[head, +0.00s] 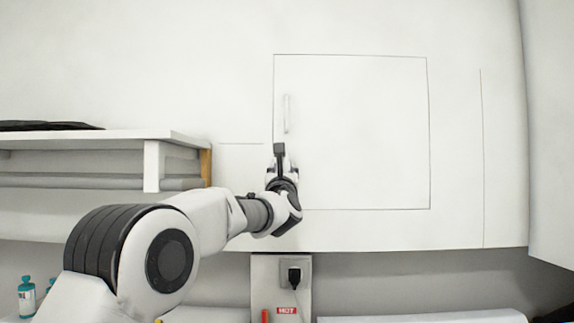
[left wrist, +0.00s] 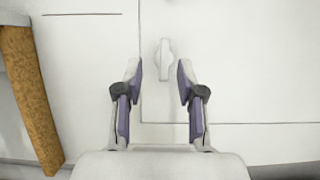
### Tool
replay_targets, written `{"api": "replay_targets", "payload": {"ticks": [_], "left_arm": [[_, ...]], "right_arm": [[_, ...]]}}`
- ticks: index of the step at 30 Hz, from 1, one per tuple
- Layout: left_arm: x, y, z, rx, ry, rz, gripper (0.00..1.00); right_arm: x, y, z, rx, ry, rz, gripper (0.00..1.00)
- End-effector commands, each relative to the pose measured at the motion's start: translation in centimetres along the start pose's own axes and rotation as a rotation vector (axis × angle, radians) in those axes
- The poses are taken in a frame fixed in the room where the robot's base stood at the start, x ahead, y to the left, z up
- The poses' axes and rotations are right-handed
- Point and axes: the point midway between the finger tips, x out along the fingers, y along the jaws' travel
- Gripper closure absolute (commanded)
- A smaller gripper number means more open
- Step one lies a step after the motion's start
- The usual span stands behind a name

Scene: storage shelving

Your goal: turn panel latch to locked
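The panel latch (left wrist: 164,60) is a small pale knob with a narrow upright grip. It shows in the left wrist view near the panel's lower left corner. The white square panel (head: 365,135) lies flush in the wall in the head view and looks closed. My left gripper (head: 280,160) is in front of the panel's left edge and hides the latch in the head view. In the left wrist view the left gripper (left wrist: 158,80) is open, with one finger on each side of the latch and gaps between. My right gripper is not in view.
A slim vertical handle (head: 287,113) is on the panel above my gripper. A white shelf (head: 100,137) with a brown end (left wrist: 28,95) stands to the left. Below are a socket with a black plug (head: 294,275) and teal-capped bottles (head: 27,295).

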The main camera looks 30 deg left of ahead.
Motion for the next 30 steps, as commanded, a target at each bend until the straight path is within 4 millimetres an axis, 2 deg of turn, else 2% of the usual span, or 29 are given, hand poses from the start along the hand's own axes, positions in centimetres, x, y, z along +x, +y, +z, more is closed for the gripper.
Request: {"api": "replay_targets", "payload": {"ticks": [1, 7, 12, 18, 19, 22, 30], "left_arm": [[1.3, 0.0, 0.5, 0.001, 0.003, 0.0, 0.61], [5.2, -0.1, 0.5, 0.002, 0.003, -0.001, 0.61], [6.3, -0.1, 0.0, 0.002, 0.003, -0.002, 0.61], [6.3, -0.1, -0.3, 0.002, 0.004, -0.003, 0.61], [6.3, -0.1, -0.3, 0.002, 0.004, -0.003, 0.65], [6.2, -0.1, -0.3, 0.003, 0.004, -0.003, 1.0], [6.2, -0.1, -0.3, 0.005, 0.004, -0.004, 1.0]], "right_arm": [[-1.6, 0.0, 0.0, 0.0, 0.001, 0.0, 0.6], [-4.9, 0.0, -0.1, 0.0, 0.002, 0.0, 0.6], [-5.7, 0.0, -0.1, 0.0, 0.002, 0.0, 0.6], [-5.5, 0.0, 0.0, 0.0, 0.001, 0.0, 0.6], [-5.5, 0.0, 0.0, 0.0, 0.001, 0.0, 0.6], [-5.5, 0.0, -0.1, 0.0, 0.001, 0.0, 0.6], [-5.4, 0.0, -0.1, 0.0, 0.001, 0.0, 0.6]]}}
